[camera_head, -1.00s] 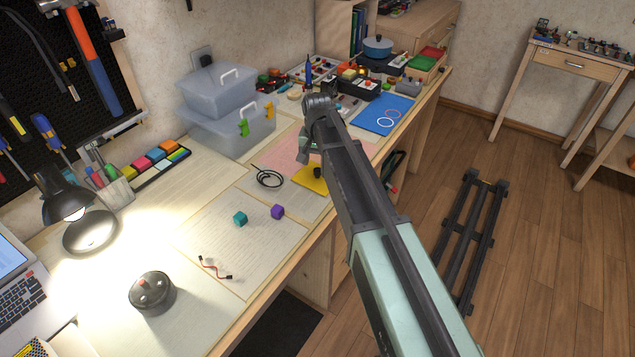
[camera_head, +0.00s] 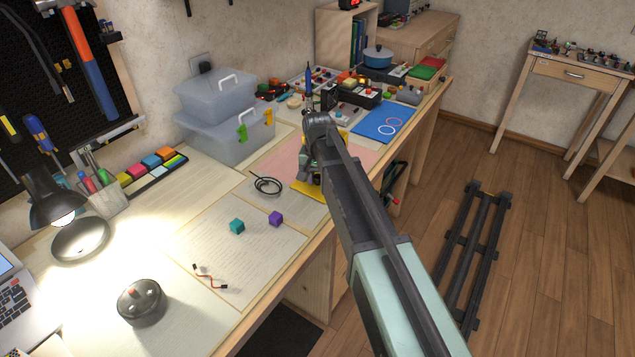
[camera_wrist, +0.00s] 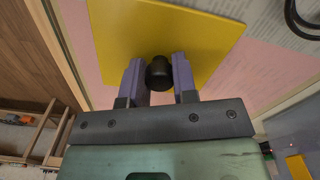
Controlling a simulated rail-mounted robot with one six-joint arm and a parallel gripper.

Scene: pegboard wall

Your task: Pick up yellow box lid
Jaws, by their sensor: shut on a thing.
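The yellow box lid (camera_head: 307,190) is a flat yellow square near the front edge of the workbench, partly hidden behind my gripper in the head view. In the wrist view the lid (camera_wrist: 205,40) fills the upper middle, with its round black knob (camera_wrist: 159,74) between my fingers. My gripper (camera_wrist: 159,80) is shut on the knob, one purple-grey finger on each side. It points down at the lid in the head view. I cannot tell whether the lid is clear of the surface beneath.
A black cable coil (camera_head: 267,185) lies left of the lid. Clear plastic boxes (camera_head: 228,130) stand against the wall. A blue mat (camera_head: 384,121) lies farther back. Papers cover the bench around the lid.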

